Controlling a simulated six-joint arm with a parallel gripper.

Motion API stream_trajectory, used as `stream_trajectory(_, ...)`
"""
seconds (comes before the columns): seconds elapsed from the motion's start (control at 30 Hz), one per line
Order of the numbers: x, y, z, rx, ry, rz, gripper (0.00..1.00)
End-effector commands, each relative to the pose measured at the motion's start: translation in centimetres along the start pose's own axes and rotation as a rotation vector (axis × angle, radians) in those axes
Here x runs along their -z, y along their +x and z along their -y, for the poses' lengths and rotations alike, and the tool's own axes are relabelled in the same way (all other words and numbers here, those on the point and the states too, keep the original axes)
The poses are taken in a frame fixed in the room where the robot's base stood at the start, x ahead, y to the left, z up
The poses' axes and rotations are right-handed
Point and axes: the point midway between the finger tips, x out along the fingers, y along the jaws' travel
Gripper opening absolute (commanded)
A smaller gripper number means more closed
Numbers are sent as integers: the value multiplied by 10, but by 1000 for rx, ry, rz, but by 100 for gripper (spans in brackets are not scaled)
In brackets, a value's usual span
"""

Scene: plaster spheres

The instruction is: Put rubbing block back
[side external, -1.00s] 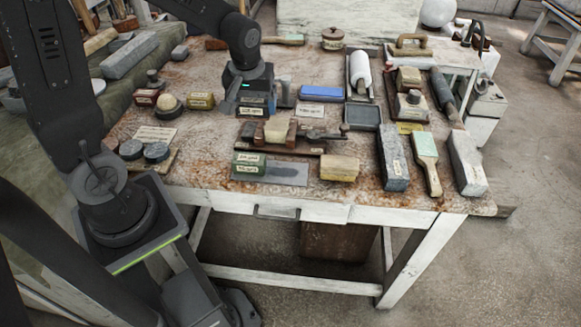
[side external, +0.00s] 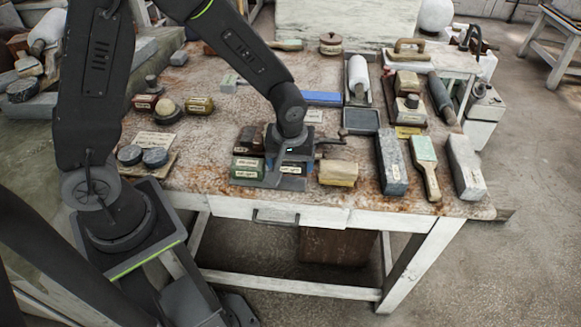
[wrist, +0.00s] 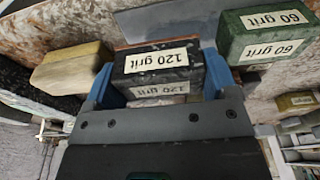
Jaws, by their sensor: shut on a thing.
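My gripper (side external: 287,162) is at the front of the table, pointing down. In the wrist view its blue fingers (wrist: 158,78) are shut on the sides of a dark block (wrist: 135,63) labelled 120 grit. The block also shows in the side view (side external: 293,169), partly hidden by my gripper. A green block (side external: 247,168) labelled 60 grit is just left of it; in the wrist view the green block (wrist: 265,35) is at the right. A grey flat plate (wrist: 180,16) shows beyond the held block. I cannot tell whether the held block touches the surface below.
A yellowish block (side external: 338,173) sits close on the right. Further right are a grey stone block (side external: 392,165), a green-topped brush (side external: 425,165) and a pale block (side external: 465,168). A blue block (side external: 322,98) lies behind. Two dark round pieces (side external: 143,156) rest on a board at left.

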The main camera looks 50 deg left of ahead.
Motion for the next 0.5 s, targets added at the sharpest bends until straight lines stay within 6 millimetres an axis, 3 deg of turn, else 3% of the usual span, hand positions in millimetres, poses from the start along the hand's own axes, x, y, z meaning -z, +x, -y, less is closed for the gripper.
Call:
stream_trajectory(0.2, -4, 24, 0, 0, 0, 1, 49)
stream_trajectory(0.5, -4, 25, 0, 0, 0, 0, 49)
